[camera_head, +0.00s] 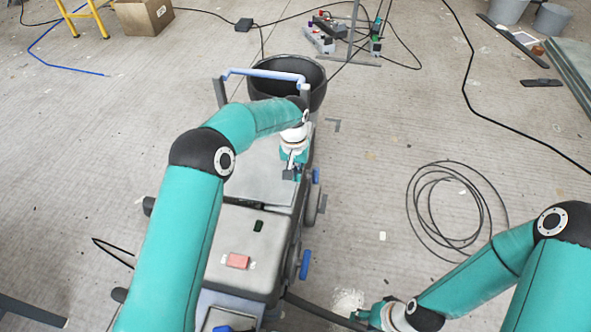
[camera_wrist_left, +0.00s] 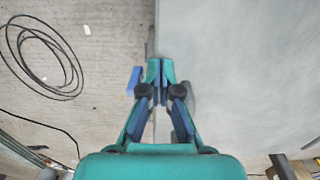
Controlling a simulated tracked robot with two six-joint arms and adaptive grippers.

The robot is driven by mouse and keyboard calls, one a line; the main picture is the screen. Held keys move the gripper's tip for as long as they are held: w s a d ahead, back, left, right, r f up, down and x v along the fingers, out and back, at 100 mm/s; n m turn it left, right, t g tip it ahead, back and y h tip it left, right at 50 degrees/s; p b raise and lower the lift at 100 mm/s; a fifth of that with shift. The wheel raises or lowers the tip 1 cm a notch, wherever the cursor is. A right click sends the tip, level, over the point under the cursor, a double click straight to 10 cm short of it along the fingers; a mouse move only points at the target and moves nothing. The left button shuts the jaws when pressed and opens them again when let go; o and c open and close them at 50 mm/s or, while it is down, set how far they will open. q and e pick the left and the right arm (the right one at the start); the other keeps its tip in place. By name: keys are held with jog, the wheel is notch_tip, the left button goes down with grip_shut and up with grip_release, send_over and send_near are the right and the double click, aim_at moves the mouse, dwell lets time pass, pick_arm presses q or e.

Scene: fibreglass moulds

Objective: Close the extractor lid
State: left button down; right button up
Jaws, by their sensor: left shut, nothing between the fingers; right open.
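The extractor (camera_head: 245,255) is a grey wheeled machine in the middle of the head view. Its grey lid panel (camera_head: 255,188) looks flat on top, partly hidden by my left arm; I cannot tell whether it is fully seated. My left gripper (camera_head: 290,173) is shut and empty over the panel's right side. In the left wrist view, the closed fingertips (camera_wrist_left: 160,66) are at the edge of a large grey surface (camera_wrist_left: 240,75); contact is unclear. My right gripper (camera_head: 362,315) is open, low near the floor, right of the extractor.
A blue handle bar (camera_head: 265,74) and black tub (camera_head: 290,92) are at the extractor's far end. Blue latches (camera_head: 305,264) are on its right side. A coiled black cable (camera_head: 450,208) lies on the floor to the right. A cardboard box (camera_head: 143,15) stands far back.

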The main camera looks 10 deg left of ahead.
pick_arm(q)
notch_tip(320, 180, down, 2)
jog(key=shift+d+f+b, duration=0.1)
jog(key=shift+f+b, duration=0.15)
jog(key=shift+b, duration=0.2)
jog(key=shift+s, duration=0.1)
jog(key=shift+d+f, duration=0.1)
jog(key=shift+f, duration=0.05)
notch_tip(320, 180, up, 5)
jog(key=p, duration=0.3)
notch_tip(320, 180, up, 10)
jog(key=p, duration=0.2)
